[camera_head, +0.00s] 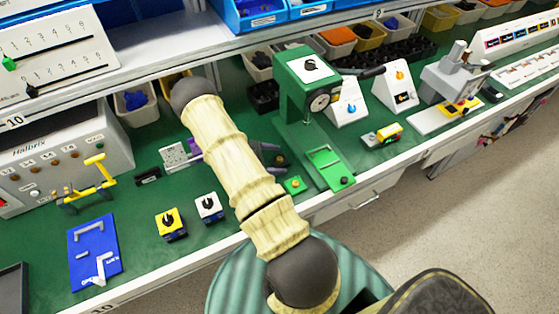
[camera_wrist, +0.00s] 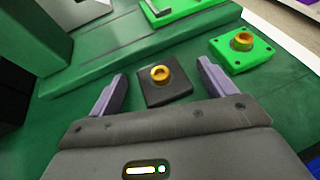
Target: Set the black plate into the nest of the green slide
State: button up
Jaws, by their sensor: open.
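The black plate (camera_wrist: 155,95), a small dark square with a brass knob, lies on the green bench in the wrist view. My gripper (camera_wrist: 160,70) is open, with one purple finger on each side of the plate. I cannot tell whether the fingers touch it. In the head view my arm hides most of the gripper; a purple finger shows beside the dark plate (camera_head: 280,161). The green slide (camera_head: 326,160) lies at the foot of the green press, right of my gripper. Part of it shows at the wrist view's top (camera_wrist: 185,8). Its nest is not clear.
A bright green plate with a brass knob (camera_wrist: 242,46) sits close right of the black plate, also in the head view (camera_head: 295,185). The green press (camera_head: 300,85) stands behind. White and yellow switch blocks (camera_head: 171,224) stand left of my arm. The bench's front edge is near.

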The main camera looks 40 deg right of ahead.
aim_at(274, 161)
dwell(0.4)
jog(key=c, duration=1.1)
jog(key=shift+c, duration=0.2)
jog(key=shift+w+r+b, duration=0.2)
jog(key=shift+r+b, duration=0.05)
jog(key=shift+b, duration=0.1)
jog(key=shift+c, duration=1)
notch_tip(274, 161, up, 11)
jog(key=b, duration=0.1)
jog(key=w+d+b, duration=0.2)
jog(key=w, duration=0.7)
jog(key=w+d+b, duration=0.2)
jog(key=w, duration=0.8)
jog(key=shift+d, duration=0.3)
